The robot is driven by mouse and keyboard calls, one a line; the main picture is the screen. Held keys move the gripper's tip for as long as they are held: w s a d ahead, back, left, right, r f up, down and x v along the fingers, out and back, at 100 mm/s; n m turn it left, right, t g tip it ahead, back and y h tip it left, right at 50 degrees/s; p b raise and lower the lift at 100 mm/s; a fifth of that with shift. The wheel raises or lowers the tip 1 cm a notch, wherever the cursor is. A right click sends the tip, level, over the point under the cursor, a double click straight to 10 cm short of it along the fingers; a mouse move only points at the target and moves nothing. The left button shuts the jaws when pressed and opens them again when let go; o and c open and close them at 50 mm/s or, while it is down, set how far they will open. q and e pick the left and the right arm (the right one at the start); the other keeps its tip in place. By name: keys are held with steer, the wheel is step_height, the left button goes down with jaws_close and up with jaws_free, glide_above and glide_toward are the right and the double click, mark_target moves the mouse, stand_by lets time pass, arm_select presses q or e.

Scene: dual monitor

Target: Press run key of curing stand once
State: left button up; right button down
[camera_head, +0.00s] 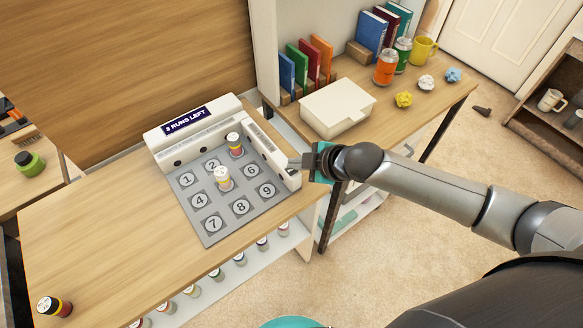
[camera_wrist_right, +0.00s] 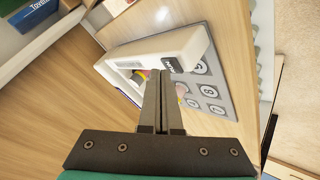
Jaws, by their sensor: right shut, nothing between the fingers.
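The curing stand is a white L-shaped housing (camera_head: 195,128) around a grey pad (camera_head: 212,226) with numbered spots. Its display (camera_head: 186,120) appears to read "3 RUNS LEFT". One small jar (camera_head: 234,145) stands where spot 3 would be, and another jar (camera_head: 222,178) stands on the middle spot. My right gripper (camera_head: 299,162) is shut and empty, close to the right end of the housing; contact cannot be told. In the right wrist view, the shut fingers (camera_wrist_right: 163,75) partly cover the housing (camera_wrist_right: 125,58) and jars. My left gripper is not in view.
A white lidded box (camera_head: 338,107), books, cans and crumpled paper balls stand on the right-hand desk. A dark-capped jar (camera_head: 54,307) stands at the table's near left. Several jars line a shelf below the table edge. The table left of the stand is clear.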

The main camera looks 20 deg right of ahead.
mark_target(296, 172)
steer(key=shift+f, duration=0.4)
stand_by(0.4)
stand_by(0.4)
steer(key=shift+r+p, duration=0.85)
step_height(296, 172, up, 5)
steer(key=p, duration=0.5)
steer(key=shift+p, duration=0.3)
stand_by(0.3)
